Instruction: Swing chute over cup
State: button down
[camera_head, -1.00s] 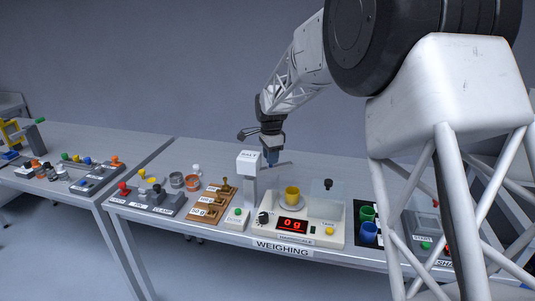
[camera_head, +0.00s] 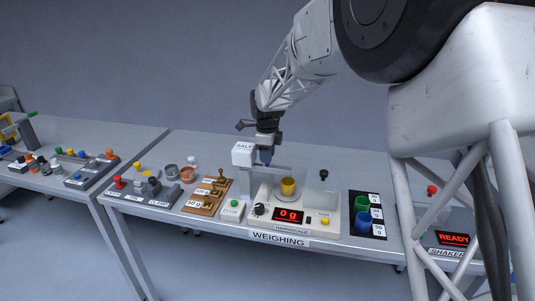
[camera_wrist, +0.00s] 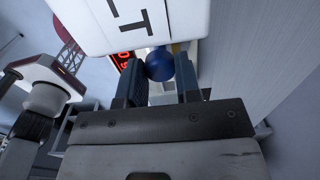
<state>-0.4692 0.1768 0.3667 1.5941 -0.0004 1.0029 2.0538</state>
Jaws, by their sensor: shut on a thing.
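The white salt hopper (camera_head: 243,154) stands on its post at the back of the weighing station. My gripper (camera_head: 266,156) points down just right of it. In the wrist view my gripper (camera_wrist: 158,78) is shut on a round blue knob (camera_wrist: 160,62), which sits under the hopper's lettered face (camera_wrist: 135,22). The chute itself is largely hidden, and I cannot tell its exact angle. A yellow cup (camera_head: 288,186) stands upright on the scale (camera_head: 267,211), in front and to the right of my gripper. The scale display (camera_head: 289,216) reads 0 g.
A clear panel with a black knob (camera_head: 323,175) stands right of the cup. A dose box with a green button (camera_head: 234,205) is at the hopper's foot. Weights on a wooden rack (camera_head: 207,197) are to the left. Green and blue cups (camera_head: 363,220) are to the right.

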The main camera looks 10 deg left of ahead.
dwell(0.3)
jog(key=c, duration=0.8)
grip_release()
jog(key=shift+s, duration=0.1)
jog(key=shift+r, duration=0.2)
jog(key=shift+r, duration=3.75)
